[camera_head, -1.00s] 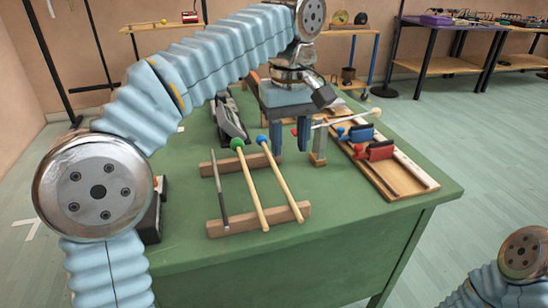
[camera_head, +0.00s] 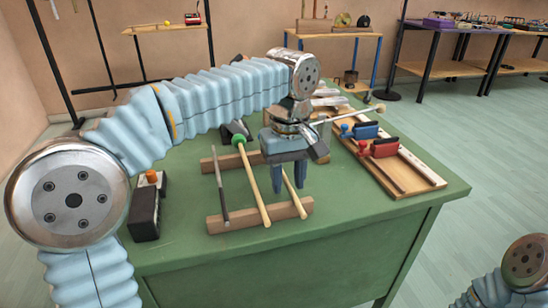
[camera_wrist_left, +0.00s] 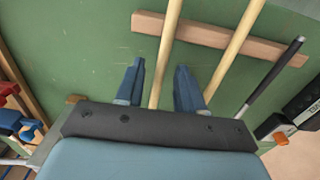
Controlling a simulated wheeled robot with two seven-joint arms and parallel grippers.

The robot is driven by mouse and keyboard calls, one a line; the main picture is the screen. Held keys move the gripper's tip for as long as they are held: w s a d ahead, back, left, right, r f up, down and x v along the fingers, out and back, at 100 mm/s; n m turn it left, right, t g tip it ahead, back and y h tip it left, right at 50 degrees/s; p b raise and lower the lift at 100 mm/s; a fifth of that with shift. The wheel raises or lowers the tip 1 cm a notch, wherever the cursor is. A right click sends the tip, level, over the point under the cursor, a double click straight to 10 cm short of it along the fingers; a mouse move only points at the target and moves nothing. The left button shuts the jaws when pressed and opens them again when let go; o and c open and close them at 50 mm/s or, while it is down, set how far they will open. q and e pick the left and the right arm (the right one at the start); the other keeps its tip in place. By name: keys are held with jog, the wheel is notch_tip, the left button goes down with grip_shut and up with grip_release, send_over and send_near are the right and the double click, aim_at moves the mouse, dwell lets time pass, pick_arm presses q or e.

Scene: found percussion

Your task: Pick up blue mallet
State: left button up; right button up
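The blue mallet's pale wooden shaft (camera_head: 292,193) lies across two wooden rails on the green table; its blue head is hidden behind my left gripper. My left gripper (camera_head: 288,184) points down over this shaft, fingers open. In the left wrist view the shaft (camera_wrist_left: 168,45) runs between the open fingers (camera_wrist_left: 158,90), with space to either side; I see no grip on it. My right gripper is out of view.
The green-headed mallet (camera_head: 254,185) and a thin dark stick (camera_head: 220,185) lie parallel on the rails (camera_head: 259,216), left of the gripper. A black box with an orange knob (camera_head: 146,212) stands further left.

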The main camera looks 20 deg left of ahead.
pick_arm(q)
grip_shut()
